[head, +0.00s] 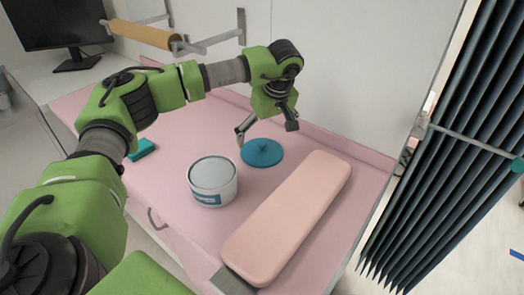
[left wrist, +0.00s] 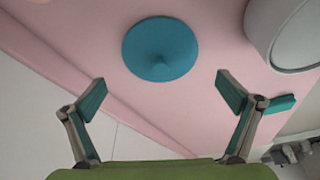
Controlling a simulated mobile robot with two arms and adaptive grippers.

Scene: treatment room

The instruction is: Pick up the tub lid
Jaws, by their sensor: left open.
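The tub lid (head: 262,152) is a round teal disc with a small raised knob, lying flat on the pink counter top. It also shows in the left wrist view (left wrist: 160,48), knob toward the camera. My left gripper (head: 265,130) is just behind and above the lid, pointing down, open and empty. In the left wrist view its two fingers (left wrist: 160,92) are spread wide, with the lid ahead of them and apart from them. The white tub (head: 212,182) stands in front and left of the lid. My right gripper is not in view.
A long pink padded cushion (head: 290,216) lies right of the lid. A teal block (head: 141,149) lies at the left. A wall rail with a tan roll (head: 146,34) is above, and the wall is close behind the lid. A dark folding curtain (head: 440,140) hangs at the right.

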